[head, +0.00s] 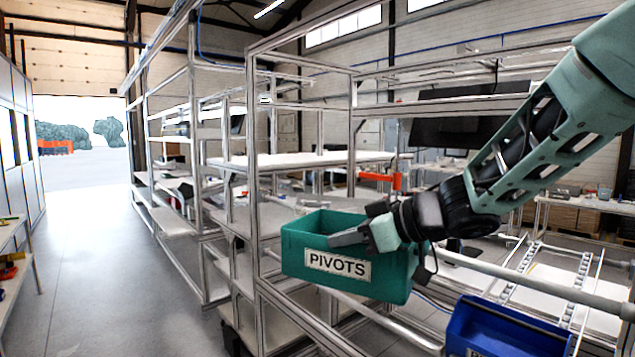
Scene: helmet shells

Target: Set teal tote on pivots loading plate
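The teal tote (300,243) with a white "PIVOTS" label is in the middle of the head view, in front of the metal rack and slightly tilted in the picture. My gripper (362,236) reaches over it from the right, with its fingers at the tote's near upper rim above the label. The gripper appears shut on that rim; the exact finger contact is partly hidden. The tote seems to hang clear of any surface, though its underside is not visible. I cannot make out which surface is the pivots loading plate.
A blue bin (505,330) with a partly cut-off label is at the lower right. Roller rails (540,270) lie behind it. The metal rack (257,200) with white shelves stands close behind the tote. Open grey floor (110,270) runs along the left.

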